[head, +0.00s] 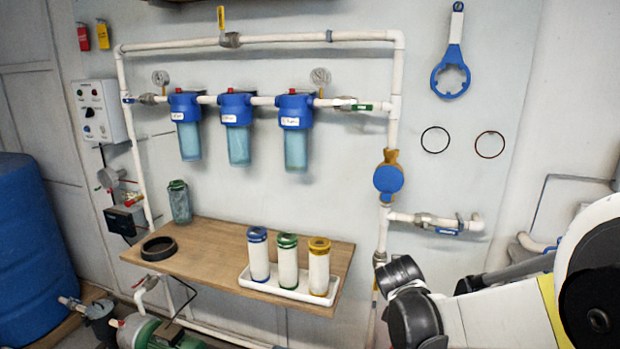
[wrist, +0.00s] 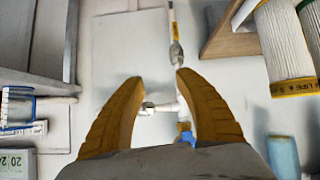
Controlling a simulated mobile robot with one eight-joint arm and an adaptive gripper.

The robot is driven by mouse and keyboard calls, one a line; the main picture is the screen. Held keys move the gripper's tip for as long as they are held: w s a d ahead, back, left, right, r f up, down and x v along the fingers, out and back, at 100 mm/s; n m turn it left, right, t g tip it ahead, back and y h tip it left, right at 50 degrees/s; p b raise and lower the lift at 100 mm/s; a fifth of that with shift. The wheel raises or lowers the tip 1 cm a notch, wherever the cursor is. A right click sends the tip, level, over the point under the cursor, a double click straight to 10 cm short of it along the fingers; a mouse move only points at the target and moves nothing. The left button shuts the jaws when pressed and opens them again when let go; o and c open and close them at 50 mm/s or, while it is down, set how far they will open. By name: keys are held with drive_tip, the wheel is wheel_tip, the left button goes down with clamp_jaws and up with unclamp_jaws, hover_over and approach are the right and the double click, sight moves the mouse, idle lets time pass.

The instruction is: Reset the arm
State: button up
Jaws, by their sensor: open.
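My gripper (wrist: 160,78) shows in the wrist view with its two yellow, ridged fingers spread apart. Nothing is between the fingertips; white pipe and wall lie behind the gap. In the head view my arm (head: 500,318) reaches in from the lower right edge, in front of the wall and right of the wooden shelf (head: 205,248). Its dark, rounded joints show there, but I cannot make out the fingers in that view.
A white tray (head: 254,284) with blue-, green- and yellow-capped cartridges stands on the shelf, left of my arm. A cartridge (wrist: 284,42) also shows in the wrist view. A vertical pipe with a blue-faced meter (head: 388,178) is close by. A blue barrel (head: 32,250) stands far left.

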drive_tip(key=s+a+r+n+g+y, duration=0.1)
drive_tip(key=s, duration=1.4)
drive_tip(key=s+a+r+n+g+y, duration=0.1)
drive_tip(key=s+a+r+g+y, duration=0.1)
drive_tip(key=s, duration=1.4)
drive_tip(key=shift+a+r+n, duration=0.15)
drive_tip(key=shift+r+n, duration=0.05)
drive_tip(key=shift+n, duration=0.2)
